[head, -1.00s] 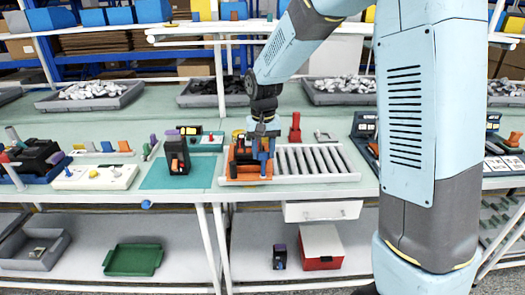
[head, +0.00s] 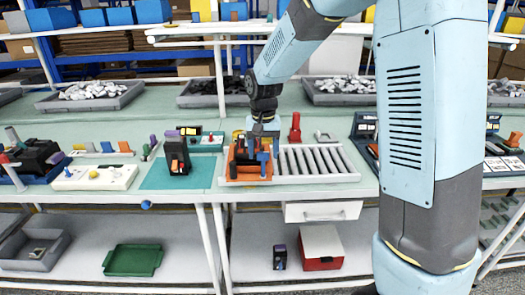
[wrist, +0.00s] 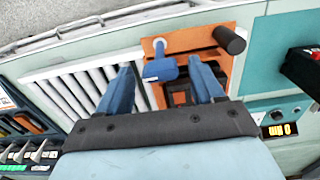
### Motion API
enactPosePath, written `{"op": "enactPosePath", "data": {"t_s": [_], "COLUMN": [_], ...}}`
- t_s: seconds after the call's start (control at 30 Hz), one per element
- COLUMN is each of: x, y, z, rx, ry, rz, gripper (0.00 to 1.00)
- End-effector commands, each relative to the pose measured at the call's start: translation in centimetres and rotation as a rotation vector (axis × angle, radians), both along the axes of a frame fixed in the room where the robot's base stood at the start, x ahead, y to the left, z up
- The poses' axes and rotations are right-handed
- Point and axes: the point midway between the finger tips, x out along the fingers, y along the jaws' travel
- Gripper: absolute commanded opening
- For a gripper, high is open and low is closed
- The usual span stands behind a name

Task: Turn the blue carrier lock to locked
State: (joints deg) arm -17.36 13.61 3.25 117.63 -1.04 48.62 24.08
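The blue carrier lock (wrist: 160,70) is a blue block-shaped handle on the orange carrier (wrist: 190,42). In the head view the lock (head: 263,158) shows at the front right of the carrier (head: 245,178). My gripper (wrist: 160,64) is open, with its two blue fingers spread apart. In the wrist view the lock shows between the fingertips, and no contact is visible. In the head view my gripper (head: 262,130) is above the carrier. A dark breaker body (wrist: 180,92) sits in the carrier, partly hidden by my fingers.
A dark cylindrical knob (wrist: 229,40) stands on the carrier beside the lock. A grey roller rack (head: 315,160) lies right of the carrier. A black device (head: 176,155) stands on a teal mat (head: 150,178) to the left. A red upright part (head: 295,128) is behind the rack.

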Motion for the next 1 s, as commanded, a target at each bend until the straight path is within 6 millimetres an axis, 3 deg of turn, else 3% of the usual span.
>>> {"op": "enactPosePath", "data": {"t_s": [0.37, 1.0], "x": [0.0, 0.0], "y": [0.0, 0.0], "z": [0.7, 11.8], "rx": [0.0, 0.0], "ry": [0.001, 0.0], "rz": [0.001, 0.0], "gripper": [0.68, 0.68]}}
